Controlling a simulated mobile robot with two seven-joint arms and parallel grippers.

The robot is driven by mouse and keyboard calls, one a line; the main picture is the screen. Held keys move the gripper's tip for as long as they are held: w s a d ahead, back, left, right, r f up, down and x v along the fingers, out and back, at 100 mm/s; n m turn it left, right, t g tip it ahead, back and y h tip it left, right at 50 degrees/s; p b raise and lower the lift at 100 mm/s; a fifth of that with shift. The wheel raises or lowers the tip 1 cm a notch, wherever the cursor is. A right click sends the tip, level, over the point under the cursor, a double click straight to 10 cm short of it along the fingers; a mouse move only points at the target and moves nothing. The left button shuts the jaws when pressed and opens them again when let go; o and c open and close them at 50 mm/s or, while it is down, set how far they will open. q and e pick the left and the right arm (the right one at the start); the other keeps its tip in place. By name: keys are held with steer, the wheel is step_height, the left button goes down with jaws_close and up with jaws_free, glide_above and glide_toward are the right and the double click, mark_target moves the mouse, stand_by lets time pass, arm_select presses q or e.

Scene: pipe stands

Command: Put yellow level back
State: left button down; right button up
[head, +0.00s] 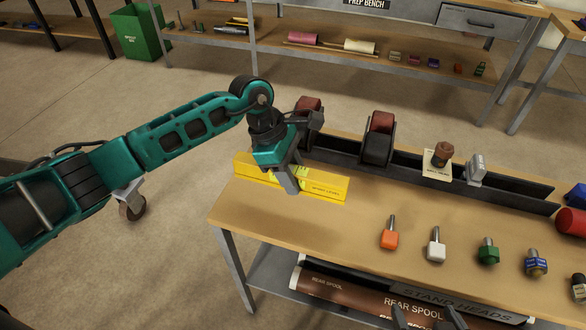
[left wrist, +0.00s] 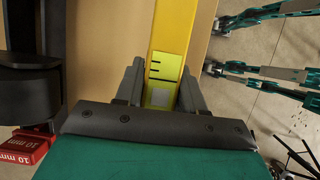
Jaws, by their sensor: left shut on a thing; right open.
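The yellow level (head: 325,188) is a long bar near the left end of the wooden workbench (head: 330,222), in front of the black rail. My left gripper (head: 287,184) comes down over its middle and is shut on it. In the left wrist view the level (left wrist: 174,35) runs between the two fingers (left wrist: 160,92), with its pale vial window showing. I cannot tell whether its underside touches the bench. My right gripper (head: 428,318) shows only as dark fingertips at the bottom edge of the head view, apart and empty.
A black rail (head: 410,170) with red-and-black roller pieces (head: 379,138) runs behind the level. Orange (head: 389,236), white (head: 436,247), green (head: 488,252) and blue (head: 536,264) stand heads line the bench's front right. A red 10 mm block (left wrist: 24,150) shows in the wrist view.

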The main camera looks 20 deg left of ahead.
arm_select(q)
steer(key=b, duration=0.4)
glide_above(299, 210)
steer(key=a, duration=0.1)
steer(key=f, duration=0.6)
steer(key=shift+a+f, duration=0.2)
steer(key=shift+f, duration=0.1)
steer(key=shift+w+f+b, duration=0.1)
steer(key=shift+f+b, duration=0.6)
steer(key=shift+b, duration=0.15)
steer(key=shift+f, duration=0.15)
steer(key=c, duration=1)
jaws_free()
steer(key=shift+c, duration=0.2)
steer(key=shift+o, duration=0.3)
steer(key=o, duration=0.5)
steer(key=shift+v, duration=3.75)
